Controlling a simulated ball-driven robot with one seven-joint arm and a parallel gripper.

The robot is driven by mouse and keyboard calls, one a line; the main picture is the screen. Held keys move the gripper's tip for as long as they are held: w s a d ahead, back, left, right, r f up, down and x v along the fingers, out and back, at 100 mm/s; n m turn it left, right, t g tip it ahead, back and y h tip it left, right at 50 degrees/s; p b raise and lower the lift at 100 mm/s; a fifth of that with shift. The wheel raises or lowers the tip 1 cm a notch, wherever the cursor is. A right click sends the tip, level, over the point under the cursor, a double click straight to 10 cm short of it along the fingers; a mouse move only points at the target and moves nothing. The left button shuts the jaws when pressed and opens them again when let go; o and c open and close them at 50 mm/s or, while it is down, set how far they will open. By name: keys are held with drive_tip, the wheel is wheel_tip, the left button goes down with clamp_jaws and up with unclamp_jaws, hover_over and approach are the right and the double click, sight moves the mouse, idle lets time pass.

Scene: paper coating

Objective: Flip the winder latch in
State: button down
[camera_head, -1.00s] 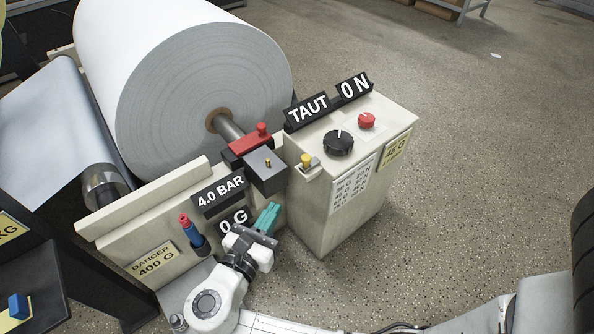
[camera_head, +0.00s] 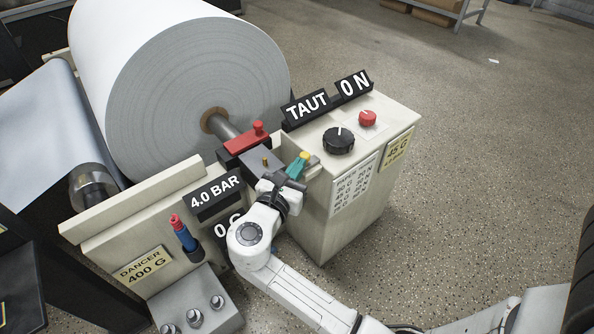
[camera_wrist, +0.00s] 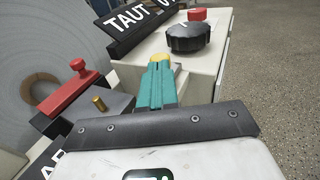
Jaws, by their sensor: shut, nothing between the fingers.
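My gripper (camera_head: 298,165) has teal fingers, which are shut and empty. Its tips are at the small yellow knob (camera_head: 304,155) on the left side of the beige cabinet. In the wrist view the teal fingers (camera_wrist: 158,72) partly cover the yellow knob (camera_wrist: 159,57); I cannot tell if they touch it. A red block with a red knob (camera_head: 247,137) sits over the shaft of the paper roll (camera_head: 195,80). A dark grey box with a brass pin (camera_head: 265,161) is between it and my gripper. Which part is the winder latch is not marked.
The cabinet (camera_head: 338,225) has a black dial (camera_head: 338,141), a red button (camera_head: 367,118) and a sign (camera_head: 307,107) reading TAUT. A blue and red tool (camera_head: 182,233) stands at the left, near the 4.0 BAR sign (camera_head: 214,192). Open floor lies to the right.

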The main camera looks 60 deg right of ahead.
sight(309, 158)
idle(0.3)
drive_tip(key=shift+s+d+r+p, duration=0.1)
drive_tip(key=shift+s+d+p, duration=0.1)
drive_tip(key=shift+d+p, duration=0.45)
drive_tip(key=shift+s+d+r+p, duration=0.1)
drive_tip(key=shift+s+d+p, duration=0.05)
drive_tip(key=shift+d+p, duration=0.45)
drive_tip(key=shift+s+d+f, duration=0.1)
drive_tip(key=shift+d+f, duration=0.1)
drive_tip(key=shift+d, duration=0.2)
